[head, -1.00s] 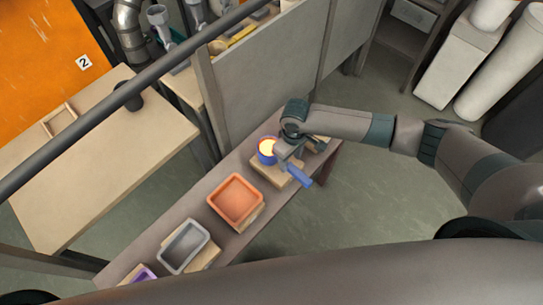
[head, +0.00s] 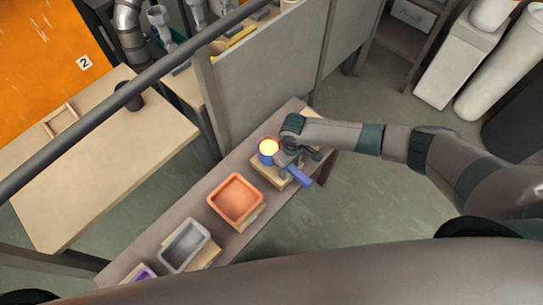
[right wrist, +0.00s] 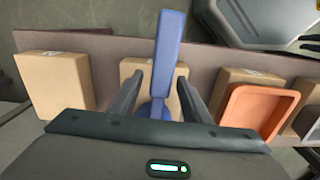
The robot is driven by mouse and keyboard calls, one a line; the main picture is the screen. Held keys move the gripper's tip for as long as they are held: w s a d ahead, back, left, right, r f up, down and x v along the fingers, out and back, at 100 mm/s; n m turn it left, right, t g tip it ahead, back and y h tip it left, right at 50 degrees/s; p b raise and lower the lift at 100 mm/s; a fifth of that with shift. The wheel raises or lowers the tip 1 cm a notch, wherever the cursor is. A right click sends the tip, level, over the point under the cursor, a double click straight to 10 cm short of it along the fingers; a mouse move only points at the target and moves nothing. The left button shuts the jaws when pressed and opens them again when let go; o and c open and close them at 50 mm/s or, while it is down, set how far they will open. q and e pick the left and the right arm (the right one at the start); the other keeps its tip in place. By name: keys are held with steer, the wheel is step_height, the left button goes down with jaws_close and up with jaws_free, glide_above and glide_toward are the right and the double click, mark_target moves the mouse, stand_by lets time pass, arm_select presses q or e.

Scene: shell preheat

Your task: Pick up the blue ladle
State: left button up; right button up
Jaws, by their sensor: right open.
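The blue ladle (head: 299,176) rests on a light wooden block on the narrow bench, its handle sticking out over the bench's front edge. Its round bowl (head: 268,147) holds something glowing yellow. My right gripper (head: 290,163) is over the handle, close to the bowl. In the right wrist view the blue handle (right wrist: 168,50) runs between the two open fingers of my right gripper (right wrist: 158,98), with a gap on each side. My left gripper is not in view.
An orange tray (head: 236,199), a grey tray (head: 184,246) and a purple tray (head: 146,274) stand on blocks along the bench (head: 232,168). A grey partition (head: 270,75) rises behind the bench. A bare block (right wrist: 55,82) lies on the ladle's other side.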

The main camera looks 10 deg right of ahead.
steer(key=shift+c, duration=0.4)
steer(key=c, duration=1)
jaws_close()
steer(key=shift+r, duration=0.15)
steer(key=shift+w+r, duration=0.1)
steer(key=shift+r, duration=0.4)
steer(key=r, duration=0.2)
steer(key=r+b, duration=0.1)
steer(key=shift+s+d, duration=0.2)
steer(key=shift+s, duration=0.05)
steer(key=s+d+r+b, duration=0.1)
steer(key=s+d+r, duration=0.5)
steer(key=s, duration=0.3)
steer(key=shift+d+r, duration=0.2)
steer(key=shift+r, duration=0.2)
